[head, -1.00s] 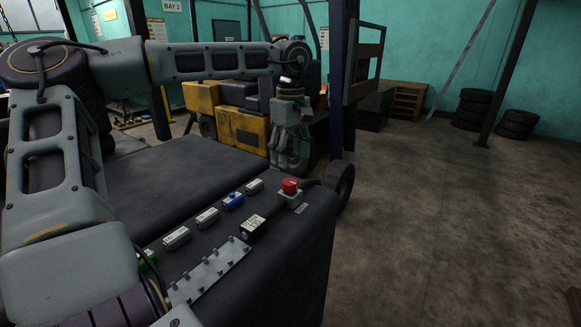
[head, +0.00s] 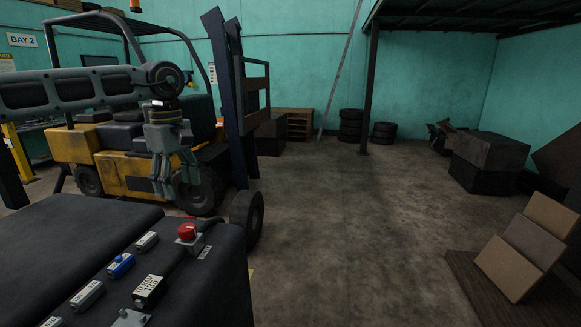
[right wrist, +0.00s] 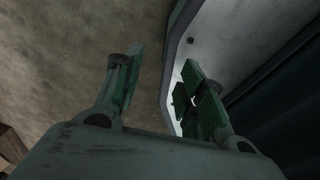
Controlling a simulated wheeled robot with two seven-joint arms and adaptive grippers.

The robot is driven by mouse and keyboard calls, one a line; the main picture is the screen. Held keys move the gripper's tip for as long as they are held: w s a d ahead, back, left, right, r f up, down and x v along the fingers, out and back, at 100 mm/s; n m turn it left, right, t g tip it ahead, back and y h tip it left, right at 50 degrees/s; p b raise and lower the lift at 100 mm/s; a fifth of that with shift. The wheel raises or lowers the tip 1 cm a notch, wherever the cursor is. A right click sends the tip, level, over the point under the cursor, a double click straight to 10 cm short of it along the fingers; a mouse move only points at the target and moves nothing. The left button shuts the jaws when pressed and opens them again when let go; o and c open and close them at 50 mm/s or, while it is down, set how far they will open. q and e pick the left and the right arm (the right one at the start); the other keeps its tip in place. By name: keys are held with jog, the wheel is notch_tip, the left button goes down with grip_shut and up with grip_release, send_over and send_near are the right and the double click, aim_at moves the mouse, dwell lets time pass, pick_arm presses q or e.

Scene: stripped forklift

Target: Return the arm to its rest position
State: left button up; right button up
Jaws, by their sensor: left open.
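My left arm comes in from the left in the head view, and its gripper (head: 176,186) hangs downward with its fingers apart and nothing between them. It appears in front of the yellow forklift (head: 125,178) and beyond the red button (head: 187,231) on the dark bench. My right gripper (right wrist: 163,72) shows only in the right wrist view. Its green-padded fingers are apart, with no object seen between them. A pale panel edge lies behind its right finger. The right arm is not seen in the head view.
The dark bench top (head: 70,225) carries a blue module (head: 121,265), grey modules and a black labelled box (head: 148,291). Open concrete floor (head: 340,220) lies to the right. Boxes (head: 522,245) lean at the right; tyres (head: 351,126) stand at the back.

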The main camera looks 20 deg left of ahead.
jog(key=shift+r, duration=0.2)
notch_tip(320, 180, up, 9)
jog(key=a+p, duration=0.2)
jog(key=p, duration=0.7)
jog(key=shift+s+a, duration=0.25)
jog(key=shift+s, duration=0.1)
jog(key=shift+d, duration=0.1)
